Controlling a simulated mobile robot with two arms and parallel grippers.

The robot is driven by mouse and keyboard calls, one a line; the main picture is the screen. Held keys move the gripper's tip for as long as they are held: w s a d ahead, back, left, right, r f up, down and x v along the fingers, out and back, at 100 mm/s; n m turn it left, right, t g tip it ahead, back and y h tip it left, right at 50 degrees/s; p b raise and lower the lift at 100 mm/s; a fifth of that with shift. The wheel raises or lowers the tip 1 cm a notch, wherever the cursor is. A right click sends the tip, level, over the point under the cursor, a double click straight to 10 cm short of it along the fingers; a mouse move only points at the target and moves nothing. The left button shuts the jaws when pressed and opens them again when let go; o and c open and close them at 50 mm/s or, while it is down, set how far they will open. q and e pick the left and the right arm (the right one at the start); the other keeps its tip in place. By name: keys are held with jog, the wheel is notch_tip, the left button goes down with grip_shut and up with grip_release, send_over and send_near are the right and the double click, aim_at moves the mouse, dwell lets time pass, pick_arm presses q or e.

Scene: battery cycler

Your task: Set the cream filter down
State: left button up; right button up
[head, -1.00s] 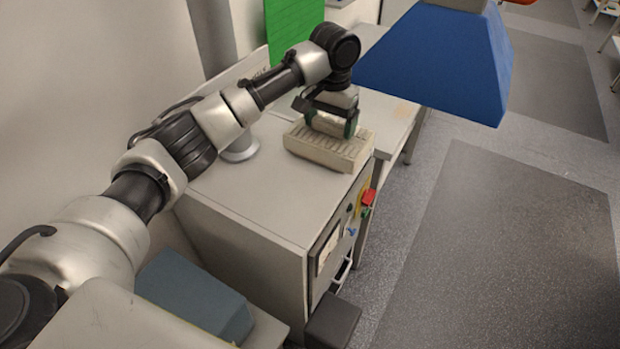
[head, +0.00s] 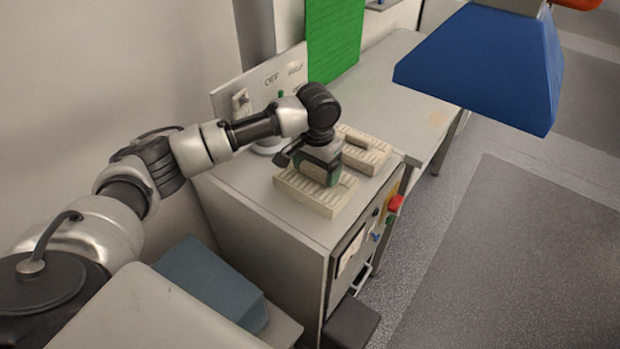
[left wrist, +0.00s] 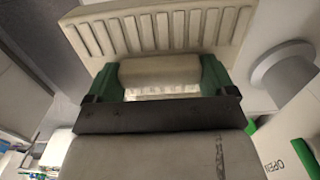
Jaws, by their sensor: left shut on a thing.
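My left gripper (head: 320,170) has green fingers and points down over the cabinet top. It is shut on the raised middle block of a cream slatted filter (head: 300,194). In the left wrist view my gripper (left wrist: 160,82) has one finger on each side of that block, and slats of the held filter (left wrist: 165,32) show beyond it. The filter lies flat at or just above the cabinet top; I cannot tell if it touches. A second cream slatted filter (head: 370,157) sits right behind it, with its raised block free. My right gripper is not in view.
The grey cabinet (head: 246,196) has a red switch (head: 395,203) on its front. A light panel with a switch (head: 241,101) stands behind it, beside a green board (head: 333,38). A blue hood-like shape (head: 485,62) hangs at the right. The floor there is clear.

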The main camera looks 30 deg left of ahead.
aim_at(309, 178)
pick_arm(q)
jog(key=shift+s+a+f, duration=0.4)
jog(key=shift+s+a, duration=0.1)
jog(key=shift+s, duration=0.05)
jog(key=shift+f+p, duration=0.7)
jog(key=shift+f, duration=1.4)
jog(key=o, duration=1)
jog(key=shift+f, duration=0.15)
jog(key=shift+c, duration=0.2)
notch_tip(309, 178, up, 12)
jog(key=b, duration=0.2)
jog(key=shift+r+b, duration=0.2)
jog(key=shift+b, duration=0.2)
